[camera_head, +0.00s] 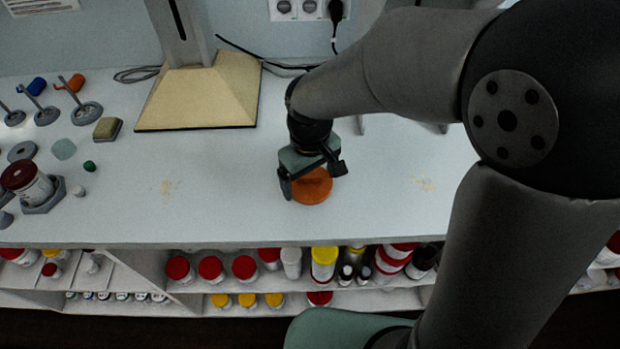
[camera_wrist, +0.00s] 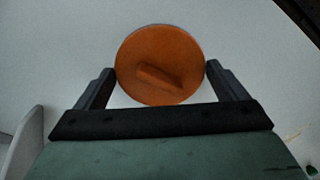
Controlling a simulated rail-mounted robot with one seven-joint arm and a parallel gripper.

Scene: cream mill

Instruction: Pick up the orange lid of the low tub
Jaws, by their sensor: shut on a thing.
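The orange lid (camera_head: 314,190) is a round disc over the pale bench, right of the middle of the head view. In the wrist view the lid (camera_wrist: 150,48) shows a raised bar across its top. My gripper (camera_head: 312,179) points down at the lid, with its two dark fingers on opposite sides of the rim. In the wrist view my gripper (camera_wrist: 160,69) is shut on the lid by its edges. No tub wall shows below the lid, and I cannot tell whether the lid touches anything beneath it.
A cream pyramid-shaped base (camera_head: 200,95) with a grey column stands behind left. A red-lidded jar (camera_head: 28,182) and small tools crowd the left end. Shelves (camera_head: 205,258) with several jars sit below the front edge.

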